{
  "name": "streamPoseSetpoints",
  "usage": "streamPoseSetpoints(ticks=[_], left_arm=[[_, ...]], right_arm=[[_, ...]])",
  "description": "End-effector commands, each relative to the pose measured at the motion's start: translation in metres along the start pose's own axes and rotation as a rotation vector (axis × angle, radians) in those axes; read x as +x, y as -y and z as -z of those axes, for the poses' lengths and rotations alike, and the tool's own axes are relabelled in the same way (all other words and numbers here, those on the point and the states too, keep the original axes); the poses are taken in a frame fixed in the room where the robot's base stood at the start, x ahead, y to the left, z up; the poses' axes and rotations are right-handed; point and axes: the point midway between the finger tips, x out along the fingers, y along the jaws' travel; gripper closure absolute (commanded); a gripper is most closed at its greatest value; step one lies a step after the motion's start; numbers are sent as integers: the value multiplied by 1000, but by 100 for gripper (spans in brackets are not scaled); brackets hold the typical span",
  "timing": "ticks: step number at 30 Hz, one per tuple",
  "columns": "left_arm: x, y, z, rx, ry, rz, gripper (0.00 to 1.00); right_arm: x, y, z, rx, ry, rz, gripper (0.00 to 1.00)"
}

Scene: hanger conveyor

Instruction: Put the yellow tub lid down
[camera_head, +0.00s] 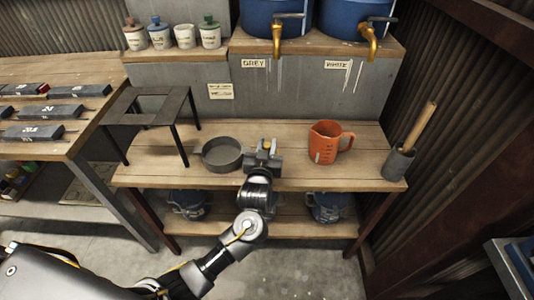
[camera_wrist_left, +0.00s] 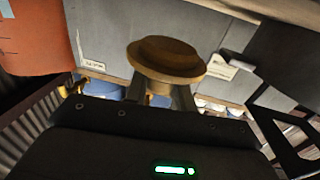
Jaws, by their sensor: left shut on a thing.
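My left gripper (camera_head: 263,150) is over the front bench, between the grey round pan and the orange jug. It is shut on the yellow tub lid, of which a small yellow-brown bit (camera_head: 267,146) shows between the fingers in the head view. In the left wrist view the lid (camera_wrist_left: 166,57) is a round yellow-brown piece at the tips of the fingers. Whether it touches the bench cannot be told. Several white tubs (camera_head: 159,38) stand on the upper left shelf; the third from the left (camera_head: 184,37) shows no lid. My right gripper is not in view.
The grey pan (camera_head: 222,153) is just left of the gripper. The orange jug (camera_head: 325,143) is to the right, and a holder with a wooden-handled tool (camera_head: 398,163) is at the right end. A dark metal stand (camera_head: 149,107) is at the left. Blue tanks with taps (camera_head: 277,42) are above.

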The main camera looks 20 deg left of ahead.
Motion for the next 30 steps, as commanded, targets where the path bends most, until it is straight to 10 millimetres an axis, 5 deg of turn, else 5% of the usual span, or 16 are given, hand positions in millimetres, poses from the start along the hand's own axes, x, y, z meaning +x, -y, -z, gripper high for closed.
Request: streamPoseSetpoints(ticks=[7, 23, 24, 28, 30], left_arm=[[0, 0, -33, 3, 2, 0, 100], [3, 1, -42, 0, 1, 0, 100], [3, 1, -41, 0, 1, 0, 70], [3, 1, -41, 0, 1, 0, 53], [3, 0, -41, 0, 0, -1, 53]], right_arm=[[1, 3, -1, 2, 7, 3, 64], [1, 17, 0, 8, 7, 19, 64], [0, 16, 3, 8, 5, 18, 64], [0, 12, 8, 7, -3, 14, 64], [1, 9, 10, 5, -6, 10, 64]])
